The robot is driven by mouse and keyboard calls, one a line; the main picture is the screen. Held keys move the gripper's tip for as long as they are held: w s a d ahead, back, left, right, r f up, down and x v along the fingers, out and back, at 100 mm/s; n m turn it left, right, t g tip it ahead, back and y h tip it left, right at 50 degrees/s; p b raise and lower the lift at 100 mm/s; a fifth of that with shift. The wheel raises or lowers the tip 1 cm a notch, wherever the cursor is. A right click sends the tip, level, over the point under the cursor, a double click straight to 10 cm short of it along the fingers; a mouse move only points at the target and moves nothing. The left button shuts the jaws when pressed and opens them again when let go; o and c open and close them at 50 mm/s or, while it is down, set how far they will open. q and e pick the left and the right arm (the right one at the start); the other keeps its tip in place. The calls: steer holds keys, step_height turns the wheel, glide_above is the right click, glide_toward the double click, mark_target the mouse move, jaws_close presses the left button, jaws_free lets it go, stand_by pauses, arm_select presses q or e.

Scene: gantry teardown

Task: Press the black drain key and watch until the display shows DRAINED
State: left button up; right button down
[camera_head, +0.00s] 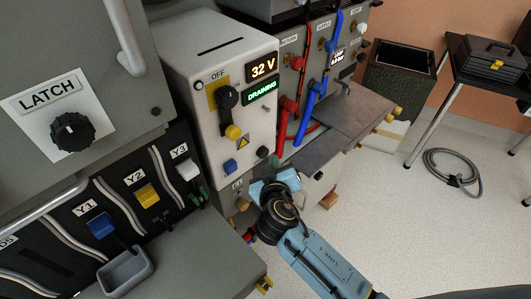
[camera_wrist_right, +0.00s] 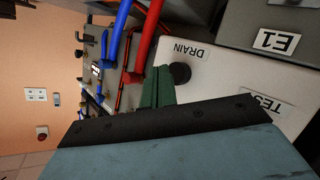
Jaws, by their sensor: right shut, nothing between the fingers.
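The black drain key (camera_head: 262,152) is a small round button low on the right of the white cabinet's front (camera_head: 245,130). In the right wrist view the key (camera_wrist_right: 180,73) sits beside the word DRAIN. The display (camera_head: 263,91) reads DRAINING in green, and the one above it (camera_head: 262,68) reads 32 V. My right gripper (camera_head: 271,162) is shut and empty, its green fingertips close to the key. In the wrist view the fingertips (camera_wrist_right: 158,70) overlap the area by the key; I cannot tell whether they touch it. My left gripper is not in view.
A black rotary switch (camera_head: 228,96) marked OFF and a blue button (camera_head: 229,166) share the cabinet front. Red (camera_head: 283,128) and blue (camera_head: 305,108) hoses run to the right of it. A grey shelf (camera_head: 345,110) juts out there. Open floor lies at right.

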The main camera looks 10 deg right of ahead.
steer(key=shift+s+d, duration=0.1)
steer(key=shift+s, duration=0.05)
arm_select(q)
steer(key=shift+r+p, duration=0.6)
arm_select(e)
steer(key=s+d, duration=0.2)
steer(key=s, duration=0.1)
steer(key=s+d, duration=0.1)
steer(key=s, duration=0.1)
steer(key=shift+w, duration=0.1)
steer(key=s+d+f+n+g+y, duration=0.1)
steer(key=s+d+f+g, duration=0.3)
steer(key=f, duration=0.9)
steer(key=s+f+n+g+y, duration=0.1)
steer(key=s+f+g, duration=0.2)
steer(key=s+f, duration=0.65)
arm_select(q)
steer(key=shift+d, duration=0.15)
arm_select(e)
steer(key=s+d+f+m+g, duration=0.1)
steer(key=s+d+f+g, duration=0.2)
steer(key=s+f, duration=0.6)
steer(key=s+d+f+m+g, duration=0.2)
steer(key=s+f, duration=0.7)
steer(key=s, duration=0.8)
steer(key=shift+s+d+f+g+y, duration=0.3)
steer(key=shift+d+g, duration=0.4)
steer(key=shift+d, duration=0.55)
